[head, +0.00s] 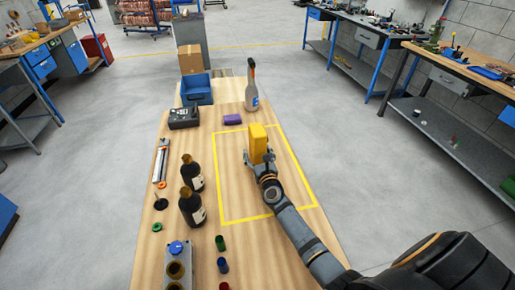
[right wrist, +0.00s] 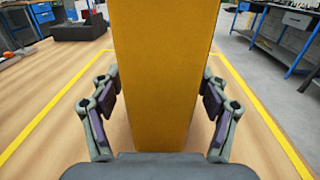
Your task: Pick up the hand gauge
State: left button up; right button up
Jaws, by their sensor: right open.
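A tall yellow block (head: 259,143) stands upright inside the yellow outline on the wooden table; whether it is the hand gauge I cannot tell for sure. My right gripper (head: 259,163) is at the block, its arm coming in from the lower right. In the right wrist view the yellow block (right wrist: 162,70) fills the middle, between the open fingers of my right gripper (right wrist: 160,95). One finger is on each side, with a narrow gap showing. The block's far side is hidden. My left gripper is not in view.
Two dark bottles (head: 192,190) stand left of the outline. Small coloured cylinders (head: 221,243) stand in front. The outlined area (head: 238,195) is otherwise clear.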

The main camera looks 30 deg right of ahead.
grip_shut()
dwell(0.3)
jog(key=shift+r, duration=0.15)
